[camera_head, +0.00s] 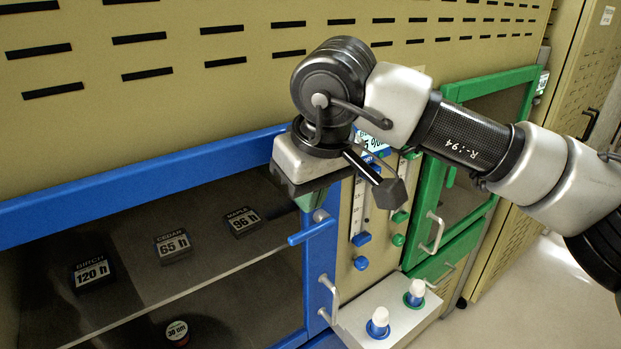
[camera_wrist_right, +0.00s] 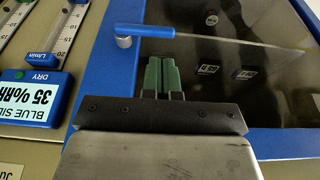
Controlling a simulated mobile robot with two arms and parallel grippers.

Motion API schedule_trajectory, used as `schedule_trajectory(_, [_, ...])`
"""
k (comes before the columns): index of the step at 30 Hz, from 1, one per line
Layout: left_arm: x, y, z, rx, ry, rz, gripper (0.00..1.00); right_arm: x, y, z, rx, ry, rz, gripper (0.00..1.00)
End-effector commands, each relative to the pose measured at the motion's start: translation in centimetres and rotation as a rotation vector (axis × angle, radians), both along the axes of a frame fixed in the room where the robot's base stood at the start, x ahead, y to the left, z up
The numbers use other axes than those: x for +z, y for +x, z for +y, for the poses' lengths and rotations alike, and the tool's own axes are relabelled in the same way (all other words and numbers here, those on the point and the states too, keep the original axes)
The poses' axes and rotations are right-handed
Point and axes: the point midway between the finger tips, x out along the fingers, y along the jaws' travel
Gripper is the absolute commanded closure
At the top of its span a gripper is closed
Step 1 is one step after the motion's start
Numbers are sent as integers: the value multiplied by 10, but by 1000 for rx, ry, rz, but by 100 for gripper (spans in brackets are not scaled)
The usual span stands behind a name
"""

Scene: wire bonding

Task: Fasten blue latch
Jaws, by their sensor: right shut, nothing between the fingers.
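The blue latch (camera_head: 312,230) is a short blue bar on a silver pivot at the right side of the blue door frame (camera_head: 150,172). Its bar points left from the pivot, over the edge of the dark glass. In the right wrist view the latch (camera_wrist_right: 144,30) lies just beyond the fingertips, its pivot on the blue frame and its bar reaching over the glass. My right gripper (camera_wrist_right: 162,62) is shut and empty, its green fingers together close to the bar. Contact cannot be told. In the head view the gripper (camera_head: 309,199) is just above the latch, its fingers partly hidden. My left gripper is out of view.
Labelled blocks (camera_head: 172,245) sit behind the glass. Flow gauges with blue and green sliders (camera_head: 361,238) stand to the right, beside a green-framed door (camera_head: 427,202). A ledge (camera_head: 402,306) carries two white-topped knobs.

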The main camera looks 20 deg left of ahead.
Motion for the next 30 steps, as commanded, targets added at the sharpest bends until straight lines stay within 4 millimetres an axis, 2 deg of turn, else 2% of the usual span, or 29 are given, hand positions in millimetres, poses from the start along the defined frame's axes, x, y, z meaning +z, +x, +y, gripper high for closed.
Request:
schedule_trajectory(6, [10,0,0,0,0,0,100,-36,6,8,1,0,3,100])
schedule_trajectory(10, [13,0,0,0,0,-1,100,-49,9,12,0,1,2,100])
schedule_trajectory(30, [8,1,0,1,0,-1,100,-59,9,14,1,-18,-25,100])
